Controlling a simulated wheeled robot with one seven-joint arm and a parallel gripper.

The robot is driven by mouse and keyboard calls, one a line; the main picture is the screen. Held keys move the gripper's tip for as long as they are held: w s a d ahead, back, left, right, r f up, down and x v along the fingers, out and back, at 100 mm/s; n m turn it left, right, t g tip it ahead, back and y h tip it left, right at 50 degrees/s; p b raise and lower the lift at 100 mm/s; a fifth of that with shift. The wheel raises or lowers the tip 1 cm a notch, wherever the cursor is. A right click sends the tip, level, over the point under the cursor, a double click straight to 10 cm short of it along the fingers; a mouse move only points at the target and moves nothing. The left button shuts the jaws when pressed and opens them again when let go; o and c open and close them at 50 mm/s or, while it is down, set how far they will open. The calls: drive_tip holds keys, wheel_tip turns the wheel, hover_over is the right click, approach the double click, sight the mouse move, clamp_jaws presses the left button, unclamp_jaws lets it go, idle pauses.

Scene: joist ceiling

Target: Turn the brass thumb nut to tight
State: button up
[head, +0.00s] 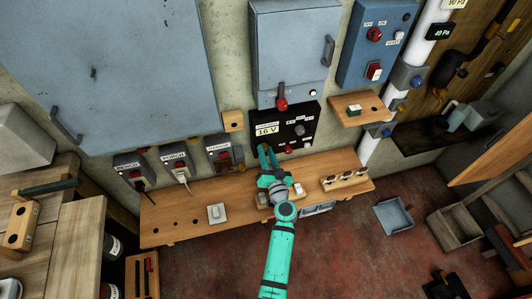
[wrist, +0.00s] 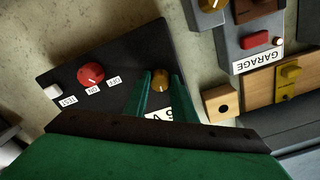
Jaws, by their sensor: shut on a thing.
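The brass thumb nut (wrist: 160,80) is a small round brass piece on the black panel (head: 299,112), which carries a "16 V" readout (head: 266,130). My gripper (head: 267,151) reaches up to the panel's lower left part in the head view. In the wrist view my gripper (wrist: 161,87) has one green finger on each side of the nut and is shut on it. The fingers hide the nut in the head view. No mark showing how tight it is can be made out.
A red knob (wrist: 91,76) with ON and OFF labels and a white TEST button (wrist: 52,91) share the panel. A wooden block (wrist: 222,104) and the GARAGE switch box (wrist: 254,40) are close beside it. A wooden shelf (head: 190,206) runs below.

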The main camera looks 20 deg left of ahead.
drive_tip(key=m, duration=2.2)
drive_tip(key=shift+m, duration=0.4)
idle(0.3)
drive_tip(key=o, duration=1.1)
drive_tip(key=shift+c, duration=0.2)
drive_tip(key=shift+s, duration=0.1)
